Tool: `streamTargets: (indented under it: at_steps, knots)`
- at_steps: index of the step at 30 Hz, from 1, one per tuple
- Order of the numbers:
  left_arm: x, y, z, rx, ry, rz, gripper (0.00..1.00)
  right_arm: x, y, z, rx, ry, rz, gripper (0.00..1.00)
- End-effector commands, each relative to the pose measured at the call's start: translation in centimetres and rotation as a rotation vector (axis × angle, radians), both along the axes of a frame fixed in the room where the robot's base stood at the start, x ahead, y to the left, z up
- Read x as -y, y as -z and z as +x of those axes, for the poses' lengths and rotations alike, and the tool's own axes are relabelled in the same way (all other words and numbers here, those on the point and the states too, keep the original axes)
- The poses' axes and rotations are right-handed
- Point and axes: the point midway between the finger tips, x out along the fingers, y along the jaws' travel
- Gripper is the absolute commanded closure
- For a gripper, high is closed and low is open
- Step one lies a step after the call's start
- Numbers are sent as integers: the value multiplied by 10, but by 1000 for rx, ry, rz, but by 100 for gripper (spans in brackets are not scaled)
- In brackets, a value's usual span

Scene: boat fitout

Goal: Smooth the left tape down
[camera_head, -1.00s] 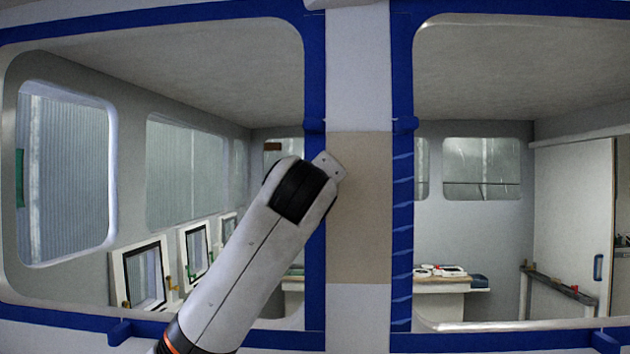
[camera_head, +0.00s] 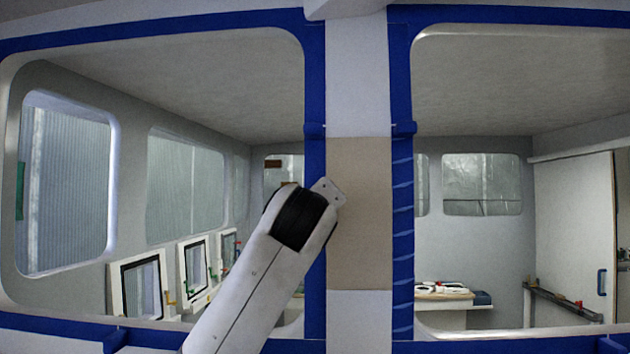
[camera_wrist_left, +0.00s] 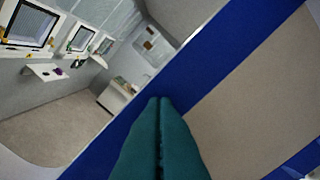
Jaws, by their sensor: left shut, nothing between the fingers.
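The left tape (camera_head: 316,90) is a blue vertical strip along the left edge of the beige panel (camera_head: 360,215). Its visible part looks flat in the head view; my left arm covers part of its lower half. In the wrist view, the left tape (camera_wrist_left: 205,65) runs diagonally beside the beige panel (camera_wrist_left: 255,90). My left gripper (camera_wrist_left: 160,100) has teal fingers, shut together and empty, with their tips over the tape. I cannot tell whether they touch it. In the head view, my wrist hides the fingers. My right gripper is out of view.
A right blue tape strip (camera_head: 402,230) with pale slanted marks borders the panel's other side. Window openings lie on both sides. Small framed windows (camera_head: 140,285) and a counter (camera_head: 440,300) show inside.

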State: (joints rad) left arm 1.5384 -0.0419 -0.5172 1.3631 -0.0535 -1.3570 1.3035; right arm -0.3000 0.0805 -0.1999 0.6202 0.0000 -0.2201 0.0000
Motion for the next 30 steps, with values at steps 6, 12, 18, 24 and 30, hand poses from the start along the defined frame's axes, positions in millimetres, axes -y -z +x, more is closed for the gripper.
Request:
streamTargets:
  at_steps: [6,12,18,24,30]
  knots:
    - [0,0,-4,1,1,0,100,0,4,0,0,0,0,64]
    - [0,-1,-4,1,1,0,100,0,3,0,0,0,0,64]
    - [0,8,-3,0,1,0,100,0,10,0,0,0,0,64]
    - [0,26,-2,0,1,-2,100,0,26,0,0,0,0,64]
    - [0,33,-1,1,1,0,100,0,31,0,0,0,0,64]
